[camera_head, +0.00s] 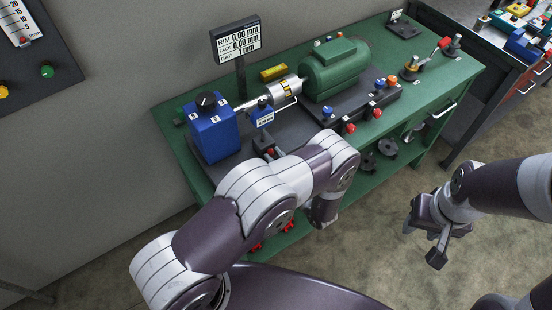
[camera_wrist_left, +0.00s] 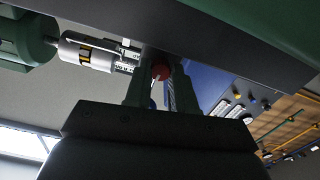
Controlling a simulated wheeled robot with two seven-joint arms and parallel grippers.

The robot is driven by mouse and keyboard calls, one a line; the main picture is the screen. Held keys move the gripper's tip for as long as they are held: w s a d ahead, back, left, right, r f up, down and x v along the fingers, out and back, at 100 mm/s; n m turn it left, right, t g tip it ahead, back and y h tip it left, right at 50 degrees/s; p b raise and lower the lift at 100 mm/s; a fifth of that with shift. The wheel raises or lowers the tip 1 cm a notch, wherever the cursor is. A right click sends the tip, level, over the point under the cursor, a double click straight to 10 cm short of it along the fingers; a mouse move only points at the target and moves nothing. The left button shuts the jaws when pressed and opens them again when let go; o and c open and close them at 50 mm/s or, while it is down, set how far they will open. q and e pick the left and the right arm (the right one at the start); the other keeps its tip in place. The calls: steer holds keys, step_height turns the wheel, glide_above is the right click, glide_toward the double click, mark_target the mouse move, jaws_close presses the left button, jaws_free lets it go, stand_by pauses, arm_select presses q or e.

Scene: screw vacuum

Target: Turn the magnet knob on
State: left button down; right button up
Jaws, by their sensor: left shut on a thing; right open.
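A red knob (camera_head: 270,152) shows at the front edge of the dark base, below the small blue box (camera_head: 263,115). In the left wrist view, a red knob (camera_wrist_left: 160,72) sits between the two fingers of my left gripper (camera_wrist_left: 160,88), which is shut on it. My own arm hides most of the left gripper in the head view. The exact turn of the knob cannot be told. A larger blue block (camera_head: 212,133) with a black knob (camera_head: 207,99) stands at the left. My right gripper (camera_head: 422,240) is open and empty, over the floor right of the bench.
The green motor (camera_head: 335,70) and silver coupling (camera_head: 284,91) stand on the green bench (camera_head: 455,75). A readout (camera_head: 236,40) shows RIM 0.00, FACE 0.00 and GAP 1 mm. Several red and blue knobs line the motor base.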

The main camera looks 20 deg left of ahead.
arm_select(q)
steer(key=m+b, duration=0.1)
steer(key=m, duration=0.2)
steer(key=shift+f, duration=0.1)
steer(key=shift+m+b, duration=0.45)
steer(key=shift+m, duration=0.75)
steer(key=c, duration=0.9)
jaws_free()
steer(key=shift+c, duration=0.2)
steer(key=shift+d, duration=0.1)
steer(key=b+v, duration=0.3)
steer(key=v, duration=0.9)
steer(key=shift+s+d, duration=0.2)
